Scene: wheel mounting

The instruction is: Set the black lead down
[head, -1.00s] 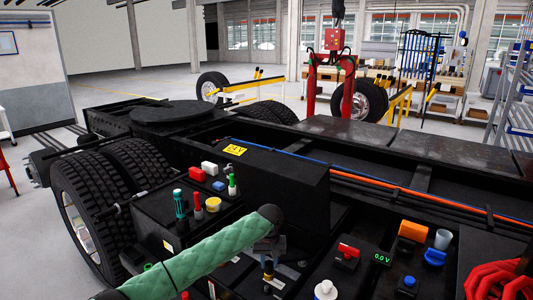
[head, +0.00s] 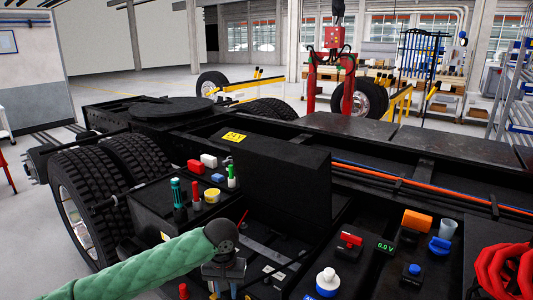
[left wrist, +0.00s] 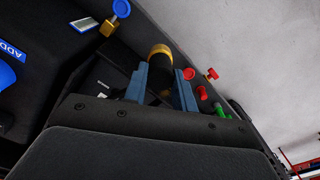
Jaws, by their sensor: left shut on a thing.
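My left arm in a green sleeve enters the head view from the bottom left. Its gripper (head: 224,272) is low over the open equipment bay on the side of the truck frame. In the left wrist view the two blue-grey fingers (left wrist: 160,88) are shut on a black cylindrical end with a gold band, which I take as the black lead (left wrist: 160,53). The rest of the lead is hard to tell from the dark background. Whether its lower end touches anything is hidden. My right gripper is not in view.
A black battery box (head: 275,175) stands behind the gripper. Left of it are small coloured tools, including a yellow-topped pot (head: 212,196). To the right are a red switch (head: 350,240), a white-capped bottle (head: 326,282) and a blue knob (head: 413,269). A red coil (head: 503,270) lies far right.

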